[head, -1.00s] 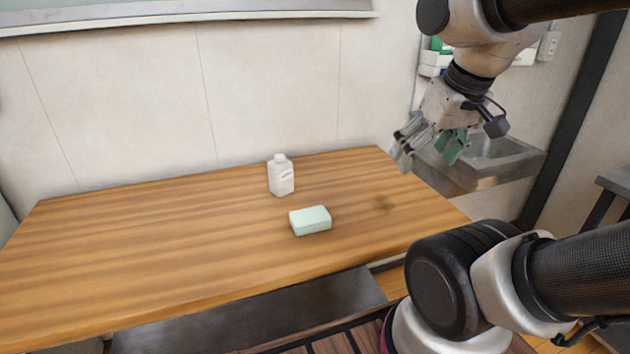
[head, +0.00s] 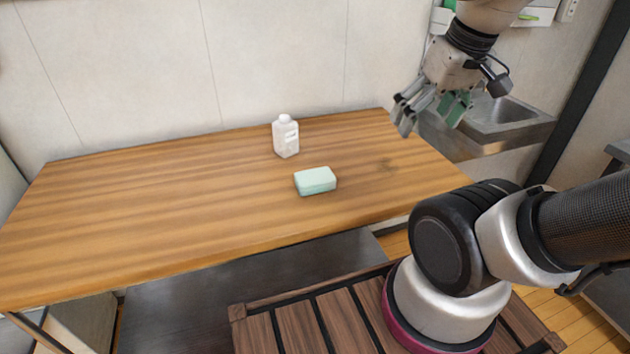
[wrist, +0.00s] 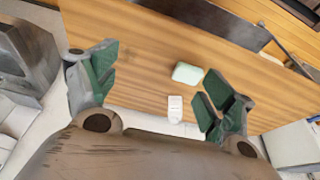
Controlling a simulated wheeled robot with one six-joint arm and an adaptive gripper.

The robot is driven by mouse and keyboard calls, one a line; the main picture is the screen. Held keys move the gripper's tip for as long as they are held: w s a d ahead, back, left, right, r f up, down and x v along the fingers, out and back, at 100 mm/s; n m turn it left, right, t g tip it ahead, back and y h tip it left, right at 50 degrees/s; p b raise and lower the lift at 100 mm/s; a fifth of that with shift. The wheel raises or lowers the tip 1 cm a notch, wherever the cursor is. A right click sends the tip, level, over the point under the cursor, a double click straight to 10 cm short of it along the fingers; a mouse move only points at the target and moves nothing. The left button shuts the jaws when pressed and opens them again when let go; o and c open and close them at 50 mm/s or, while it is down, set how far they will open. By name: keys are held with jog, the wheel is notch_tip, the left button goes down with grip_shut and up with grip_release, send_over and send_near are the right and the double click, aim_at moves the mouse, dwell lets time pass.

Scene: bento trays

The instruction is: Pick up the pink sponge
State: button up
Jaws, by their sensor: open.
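No pink sponge shows in any view. A pale mint-green block like a sponge (head: 315,181) lies flat on the wooden table (head: 170,210), right of its middle; it also shows in the wrist view (wrist: 187,73). A white bottle (head: 286,137) stands upright just behind it, and it shows in the wrist view (wrist: 175,108). My gripper (head: 430,114) is open and empty, in the air above the table's right end, to the right of the block and apart from it. In the wrist view its green-padded fingers (wrist: 158,92) are spread wide.
A metal sink (head: 500,118) stands beyond the table's right end. A wall (head: 250,60) runs behind the table. The left half of the tabletop is clear.

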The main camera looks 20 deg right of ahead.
jog(key=w+a+f+n+g, duration=0.1)
jog(key=w+a+f+g, duration=0.2)
jog(key=w+a+f, duration=0.25)
jog(key=m+g, duration=0.1)
jog(key=m, duration=1.4)
send_over(315, 176)
jog(key=s, duration=0.1)
jog(key=f, duration=1)
jog(key=shift+s+d, duration=0.1)
jog(key=shift+d, duration=0.15)
jog(key=shift+w+a+r+m, duration=0.15)
jog(key=shift+w+m, duration=0.1)
jog(key=shift+m, duration=0.75)
jog(key=shift+w+m, duration=0.15)
jog(key=shift+m, duration=0.95)
notch_tip(315, 176, down, 8)
jog(key=shift+w+a, duration=0.1)
jog(key=shift+w, duration=0.05)
jog(key=c, duration=0.8)
